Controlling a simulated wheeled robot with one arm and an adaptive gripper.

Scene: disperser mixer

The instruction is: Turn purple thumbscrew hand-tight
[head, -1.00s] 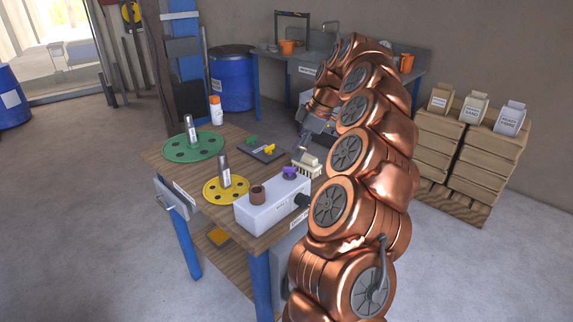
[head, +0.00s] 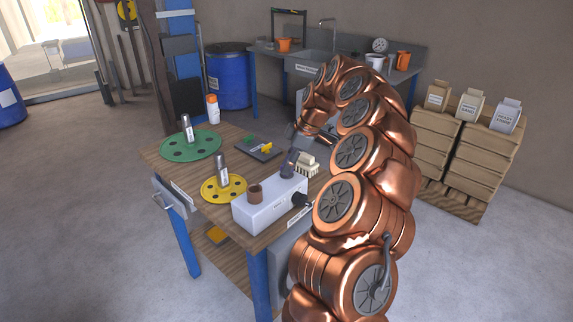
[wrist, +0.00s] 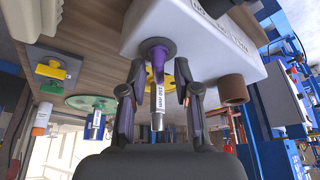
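The purple thumbscrew (wrist: 157,56) sits on a dark round collar on the white box (wrist: 200,32) in the wrist view. My gripper (wrist: 159,76) is open, with its two dark fingertips on either side of the thumbscrew's wing and a visible gap on each side. I cannot tell whether either finger touches it. In the head view, my gripper (head: 288,166) reaches down to the top of the white box (head: 268,206) and hides the thumbscrew. The box also carries a brown cylinder (head: 255,193) and a black knob (head: 302,200).
A yellow disc (head: 210,194) and a green disc (head: 178,152) with upright shafts stand on the wooden table. A brush (head: 307,165) lies close to my gripper. A dark tray (head: 270,155) and an orange-capped bottle (head: 212,108) stand farther back.

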